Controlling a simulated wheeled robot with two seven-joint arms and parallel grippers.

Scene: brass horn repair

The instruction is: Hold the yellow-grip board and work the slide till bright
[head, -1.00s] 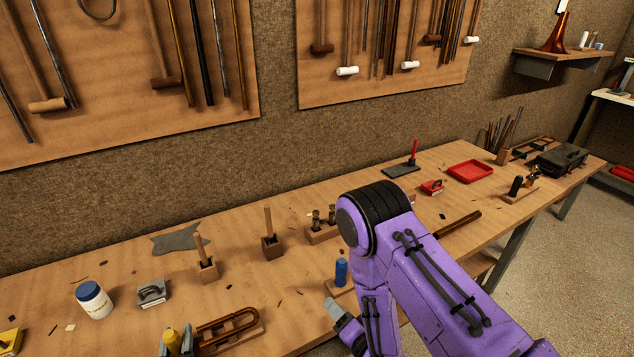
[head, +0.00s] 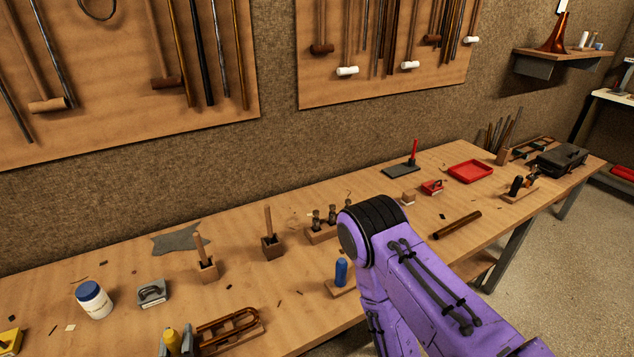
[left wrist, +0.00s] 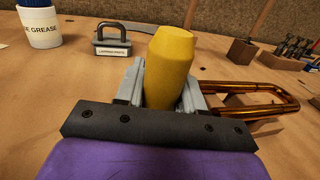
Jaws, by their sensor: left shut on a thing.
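The yellow grip (head: 172,341) stands upright at the bottom of the head view. My left gripper (left wrist: 169,85) is shut on it, with a grey finger on each side in the left wrist view. The gripper hides the grip's lower part and most of its board. The copper-coloured U-shaped slide (head: 240,320) lies just right of the grip, on a wooden piece. It also shows in the left wrist view (left wrist: 255,100). I cannot tell its shine clearly. My right arm crosses the head view at lower right, and its gripper is out of the picture.
A blue-grip board (head: 341,275) stands right of the slide, close to my right arm. A grease jar (head: 94,300) and a grey handled block (head: 152,292) are to the left. Wooden posts (head: 270,241) stand behind. A red tray (head: 470,171) lies far right.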

